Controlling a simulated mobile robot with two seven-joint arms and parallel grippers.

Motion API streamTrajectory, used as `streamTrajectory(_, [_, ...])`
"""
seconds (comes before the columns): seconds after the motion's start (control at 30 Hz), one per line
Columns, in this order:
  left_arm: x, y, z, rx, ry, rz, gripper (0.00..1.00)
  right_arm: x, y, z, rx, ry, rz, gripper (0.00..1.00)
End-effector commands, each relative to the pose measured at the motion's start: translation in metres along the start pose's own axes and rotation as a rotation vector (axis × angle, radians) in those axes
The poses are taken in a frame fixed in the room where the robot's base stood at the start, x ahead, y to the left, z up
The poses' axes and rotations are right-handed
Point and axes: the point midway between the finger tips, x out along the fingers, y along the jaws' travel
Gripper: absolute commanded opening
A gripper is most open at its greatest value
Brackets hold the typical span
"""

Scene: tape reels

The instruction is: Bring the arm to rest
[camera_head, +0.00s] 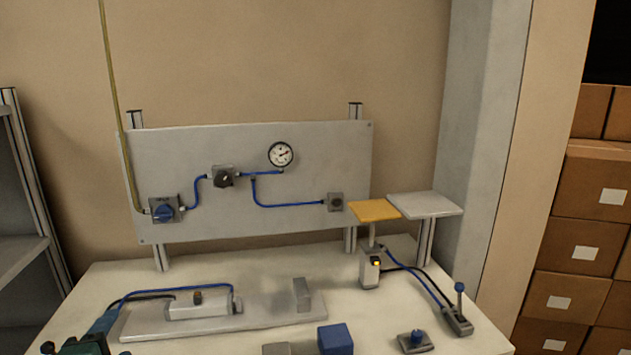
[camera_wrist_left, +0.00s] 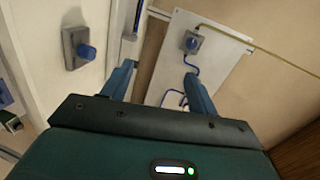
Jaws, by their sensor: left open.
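My left gripper (camera_head: 84,338) is at the bottom left corner of the head view, over the table's front left part, with its dark green body partly cut off by the frame edge. In the left wrist view its two blue fingers (camera_wrist_left: 160,84) stand apart with nothing between them. The gripper is open and empty. My right gripper is in neither view.
A gauge panel (camera_head: 290,145) stands behind. Yellow (camera_head: 375,210) and grey (camera_head: 425,204) platforms stand at the right.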

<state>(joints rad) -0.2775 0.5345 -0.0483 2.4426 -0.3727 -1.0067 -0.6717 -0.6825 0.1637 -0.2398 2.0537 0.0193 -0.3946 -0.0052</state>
Motion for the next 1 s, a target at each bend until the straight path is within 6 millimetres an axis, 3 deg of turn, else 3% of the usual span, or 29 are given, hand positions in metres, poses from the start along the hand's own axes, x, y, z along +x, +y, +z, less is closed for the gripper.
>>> streamTrajectory(0.03, [-0.006, 0.027, 0.001, -0.108, -0.026, 0.096, 0.59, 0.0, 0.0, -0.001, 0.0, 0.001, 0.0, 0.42])
streamTrajectory(0.1, [-0.018, 0.063, 0.001, -0.257, -0.07, 0.225, 0.59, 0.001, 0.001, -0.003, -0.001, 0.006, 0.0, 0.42])
streamTrajectory(0.3, [-0.063, 0.145, -0.008, -0.597, -0.222, 0.541, 0.59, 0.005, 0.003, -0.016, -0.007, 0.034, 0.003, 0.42])
streamTrajectory(0.5, [-0.112, 0.197, -0.022, -0.831, -0.381, 0.778, 0.59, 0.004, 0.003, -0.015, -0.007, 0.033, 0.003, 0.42])
streamTrajectory(0.7, [-0.163, 0.233, -0.04, -1.017, -0.554, 0.987, 0.59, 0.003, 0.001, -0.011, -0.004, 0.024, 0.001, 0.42])
streamTrajectory(1.0, [-0.13, 0.255, -0.065, -1.079, -0.357, 0.901, 0.59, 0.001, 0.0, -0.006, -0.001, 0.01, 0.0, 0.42])
